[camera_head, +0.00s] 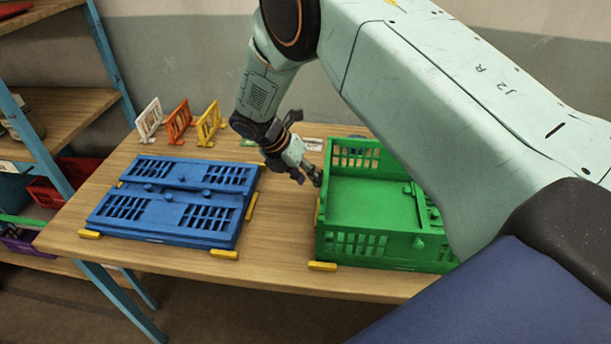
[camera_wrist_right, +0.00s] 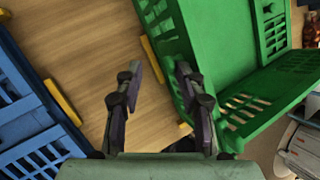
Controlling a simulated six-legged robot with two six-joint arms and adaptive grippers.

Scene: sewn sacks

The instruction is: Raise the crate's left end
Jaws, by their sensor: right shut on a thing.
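The green crate (camera_head: 385,250) stands at the right of the table. Its front and back walls stand up, and a flat green panel (camera_head: 370,200) lies between them. My right gripper (camera_head: 312,178) is at the crate's left edge, toward the back, and is shut on the crate. In the right wrist view its fingertips (camera_wrist_right: 157,75) stand apart, the right one against the green plastic (camera_wrist_right: 215,45). The exact place of the grip is hard to make out. My left gripper is not in view.
A folded blue crate (camera_head: 175,200) lies flat at the left between yellow stops (camera_head: 224,254). White, orange and yellow small panels (camera_head: 180,121) stand behind it. A shelf rack (camera_head: 60,105) is at the far left. A wooden strip of table (camera_head: 285,235) lies clear between the crates.

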